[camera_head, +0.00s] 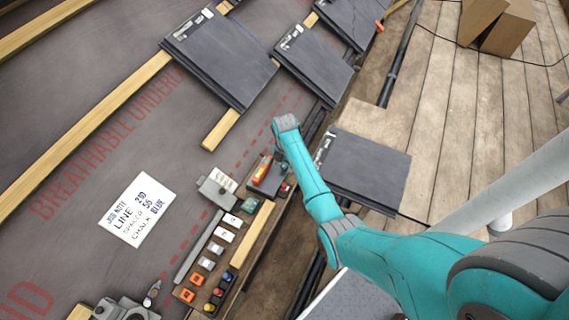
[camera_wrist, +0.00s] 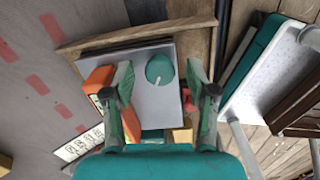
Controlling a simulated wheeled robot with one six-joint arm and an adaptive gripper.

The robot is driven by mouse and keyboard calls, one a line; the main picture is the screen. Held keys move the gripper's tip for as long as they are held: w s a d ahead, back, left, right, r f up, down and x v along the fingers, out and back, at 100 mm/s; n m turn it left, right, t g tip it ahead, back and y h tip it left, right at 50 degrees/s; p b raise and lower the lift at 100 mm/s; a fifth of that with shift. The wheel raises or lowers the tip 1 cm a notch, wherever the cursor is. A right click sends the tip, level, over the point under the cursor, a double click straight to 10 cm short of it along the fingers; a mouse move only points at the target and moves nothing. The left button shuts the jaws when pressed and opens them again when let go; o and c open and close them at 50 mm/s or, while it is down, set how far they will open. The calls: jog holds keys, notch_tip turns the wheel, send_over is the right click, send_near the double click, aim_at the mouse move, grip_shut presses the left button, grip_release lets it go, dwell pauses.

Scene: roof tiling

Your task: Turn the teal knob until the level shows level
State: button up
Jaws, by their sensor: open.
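The teal knob (camera_wrist: 160,69) is a round disc with a white pointer line, set on a grey plate (camera_wrist: 152,105) in the wrist view. My gripper (camera_wrist: 158,78) is open, one finger on each side of the knob and apart from it as seen from above. Nothing is held. An orange block (camera_wrist: 97,80), which looks like the level, lies left of the knob, partly behind the left finger. In the head view the orange level (camera_head: 262,168) with a yellow strip sits beside my gripper. Its bubble is too small to read. The knob is not clearly visible there.
A long tray (camera_head: 216,262) of small coloured parts runs below the level. A white note card (camera_head: 137,209) lies on the underlay to the left. Stacks of dark tiles (camera_head: 220,58) lie up the roof, with another stack (camera_head: 362,171) at right. Wooden planks (camera_head: 470,110) are mostly clear.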

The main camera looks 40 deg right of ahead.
grip_shut()
jog(key=shift+m, duration=0.4)
